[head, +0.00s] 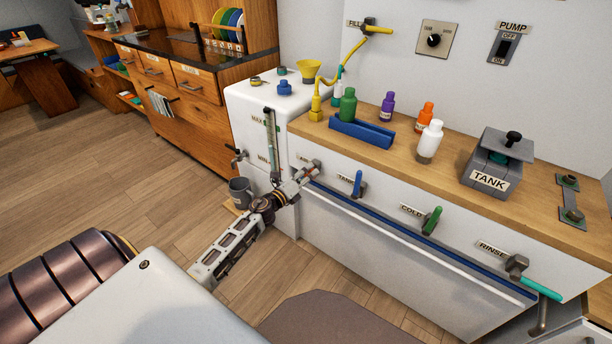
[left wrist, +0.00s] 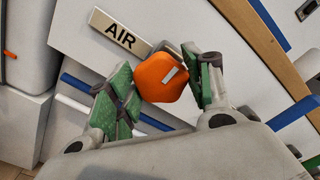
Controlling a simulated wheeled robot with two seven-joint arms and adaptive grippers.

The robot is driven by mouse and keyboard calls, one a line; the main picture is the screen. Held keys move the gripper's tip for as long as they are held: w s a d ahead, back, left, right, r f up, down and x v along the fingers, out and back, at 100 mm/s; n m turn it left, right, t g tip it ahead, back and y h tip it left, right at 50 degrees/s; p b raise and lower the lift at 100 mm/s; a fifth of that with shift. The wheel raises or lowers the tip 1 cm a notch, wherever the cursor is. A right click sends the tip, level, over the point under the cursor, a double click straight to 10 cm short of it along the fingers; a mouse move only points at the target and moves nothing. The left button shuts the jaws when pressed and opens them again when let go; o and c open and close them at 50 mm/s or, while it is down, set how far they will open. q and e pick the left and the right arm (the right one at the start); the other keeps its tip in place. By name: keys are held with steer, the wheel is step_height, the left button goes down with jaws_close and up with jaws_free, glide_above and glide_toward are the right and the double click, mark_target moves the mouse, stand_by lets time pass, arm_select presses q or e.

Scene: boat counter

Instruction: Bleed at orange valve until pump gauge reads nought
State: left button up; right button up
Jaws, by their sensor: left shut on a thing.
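The orange valve (left wrist: 161,78) shows in the left wrist view beside a sign reading AIR (left wrist: 120,33). Its orange handle has a pale mark on its face. My left gripper (left wrist: 166,90) is shut on this handle, with green finger pads on both sides of it. In the head view my left gripper (head: 303,178) is at the front left of the counter, hiding most of the valve. I cannot make out a pump gauge. A PUMP switch (head: 503,46) is on the wall at the upper right. My right gripper is not in view.
Blue (head: 358,184), green (head: 432,220) and teal (head: 540,289) handles line the counter front to the right. A white tank (head: 255,100) with MAX and MIN marks stands at the left, a grey mug (head: 240,191) low beside it. Bottles stand on the wooden counter (head: 385,145).

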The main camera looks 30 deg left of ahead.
arm_select(q)
steer(key=shift+f, duration=0.15)
steer(key=o, duration=1)
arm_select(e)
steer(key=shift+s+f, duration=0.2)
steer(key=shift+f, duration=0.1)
arm_select(q)
steer(key=shift+s, duration=0.1)
steer(key=shift+s, duration=0.7)
steer(key=shift+s+a, duration=0.2)
steer(key=shift+s, duration=2.45)
steer(key=shift+s+a, duration=0.2)
steer(key=shift+s, duration=2.45)
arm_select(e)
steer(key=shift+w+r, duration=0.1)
